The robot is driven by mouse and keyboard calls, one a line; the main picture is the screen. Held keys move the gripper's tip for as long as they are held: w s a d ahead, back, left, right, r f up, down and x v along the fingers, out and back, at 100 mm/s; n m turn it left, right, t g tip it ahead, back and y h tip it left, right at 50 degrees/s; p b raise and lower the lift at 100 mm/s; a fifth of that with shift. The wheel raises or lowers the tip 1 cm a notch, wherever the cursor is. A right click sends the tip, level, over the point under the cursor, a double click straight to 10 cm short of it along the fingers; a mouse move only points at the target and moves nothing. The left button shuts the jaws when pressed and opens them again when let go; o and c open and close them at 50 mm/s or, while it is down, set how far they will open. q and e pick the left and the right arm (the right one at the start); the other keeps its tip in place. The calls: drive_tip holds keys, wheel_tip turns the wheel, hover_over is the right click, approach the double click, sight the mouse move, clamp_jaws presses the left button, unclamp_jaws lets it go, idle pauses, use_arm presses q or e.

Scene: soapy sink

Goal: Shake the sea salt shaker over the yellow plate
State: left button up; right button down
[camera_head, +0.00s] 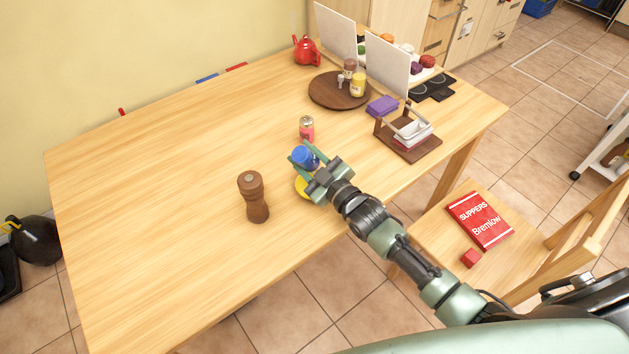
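A blue container (302,154), which looks like the salt shaker though its label cannot be read, is between the fingers of my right gripper (301,153). The fingers lie along both sides of it and appear shut on it. The yellow plate (301,188) shows as a small strip just below the gripper, near the table's front edge; my gripper hides the rest. The blue container is close to the plate; its height above it is hard to tell. My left gripper is not in view.
A brown wooden mill (254,198) stands left of the plate, and a pink can (306,129) behind. A round brown tray (326,92) with small jars, purple napkins (382,106) and a wooden holder (423,149) stand to the right. The table's left half is clear.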

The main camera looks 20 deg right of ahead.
wheel_tip(320, 180, up, 3)
drive_tip(key=shift+r+p, duration=0.15)
drive_tip(key=shift+p, duration=1)
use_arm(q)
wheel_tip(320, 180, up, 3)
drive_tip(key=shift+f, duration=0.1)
use_arm(e)
drive_tip(key=shift+f, duration=0.25)
wheel_tip(320, 180, down, 4)
drive_tip(key=b, duration=0.3)
drive_tip(key=shift+r, duration=0.15)
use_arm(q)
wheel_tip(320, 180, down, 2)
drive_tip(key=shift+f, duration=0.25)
use_arm(e)
drive_tip(key=shift+r, duration=0.2)
wheel_tip(320, 180, up, 4)
drive_tip(key=p, duration=0.3)
drive_tip(key=shift+f+p, duration=0.1)
drive_tip(key=shift+p, duration=0.3)
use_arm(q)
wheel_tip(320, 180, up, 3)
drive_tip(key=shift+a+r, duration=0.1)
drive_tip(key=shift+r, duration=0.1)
use_arm(e)
drive_tip(key=shift+f, duration=0.1)
